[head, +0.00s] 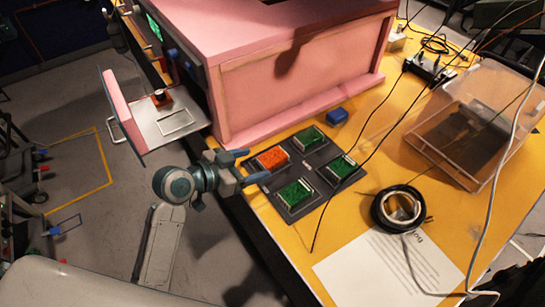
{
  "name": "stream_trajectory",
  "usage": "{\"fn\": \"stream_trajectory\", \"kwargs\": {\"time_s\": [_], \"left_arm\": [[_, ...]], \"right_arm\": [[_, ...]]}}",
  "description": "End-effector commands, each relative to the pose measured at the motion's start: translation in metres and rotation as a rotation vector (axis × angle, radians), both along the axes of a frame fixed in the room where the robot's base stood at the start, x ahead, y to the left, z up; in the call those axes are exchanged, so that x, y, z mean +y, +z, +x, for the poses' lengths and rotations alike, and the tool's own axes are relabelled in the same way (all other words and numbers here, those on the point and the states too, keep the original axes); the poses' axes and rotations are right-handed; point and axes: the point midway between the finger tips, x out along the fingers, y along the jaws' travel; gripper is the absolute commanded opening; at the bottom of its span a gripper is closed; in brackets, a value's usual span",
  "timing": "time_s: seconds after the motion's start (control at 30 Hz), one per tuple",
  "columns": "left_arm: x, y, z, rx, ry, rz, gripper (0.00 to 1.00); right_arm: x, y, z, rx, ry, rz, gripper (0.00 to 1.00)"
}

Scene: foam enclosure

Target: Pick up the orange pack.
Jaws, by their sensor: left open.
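The orange pack (271,157) sits in the upper left pocket of a dark tray (318,158) on the yellow table. Several green packs share the tray, one of them (294,193) just below the orange one. My left gripper (254,166) is open, its two fingers pointing right toward the orange pack from the table's left edge. The fingers look close to the pack's left side; I cannot tell their height above it. My right gripper is not in view.
A pink foam enclosure (300,85) stands just behind the tray, with an open door (122,115) at left. A small blue block (337,116) lies near its base. A black tape roll (398,208), white paper (385,270), loose cables and a clear bin (470,130) lie to the right.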

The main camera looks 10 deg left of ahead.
Motion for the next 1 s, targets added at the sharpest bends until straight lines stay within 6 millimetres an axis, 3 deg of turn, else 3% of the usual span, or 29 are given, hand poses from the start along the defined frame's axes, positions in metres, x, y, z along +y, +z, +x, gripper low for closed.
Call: {"fn": "stream_trajectory", "kwargs": {"time_s": [0.13,0.3,0.6,0.83,0.87,1.0], "left_arm": [[-0.011,-0.007,0.015,0.004,0.001,-0.004,0.69],[-0.023,-0.018,0.028,0.002,0.001,-0.002,0.69],[-0.025,-0.022,0.031,0.000,0.001,0.001,0.69],[-0.025,-0.021,0.031,0.000,0.001,0.001,0.24],[-0.025,-0.022,0.031,0.000,0.001,0.001,0.20],[-0.025,-0.021,0.031,0.000,0.001,0.001,0.20]], "right_arm": [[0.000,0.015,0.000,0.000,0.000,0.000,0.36],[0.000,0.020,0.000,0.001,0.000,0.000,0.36],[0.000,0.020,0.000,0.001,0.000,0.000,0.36],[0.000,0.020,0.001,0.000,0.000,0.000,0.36],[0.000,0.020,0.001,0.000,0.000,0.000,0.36],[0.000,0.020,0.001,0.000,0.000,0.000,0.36]]}}
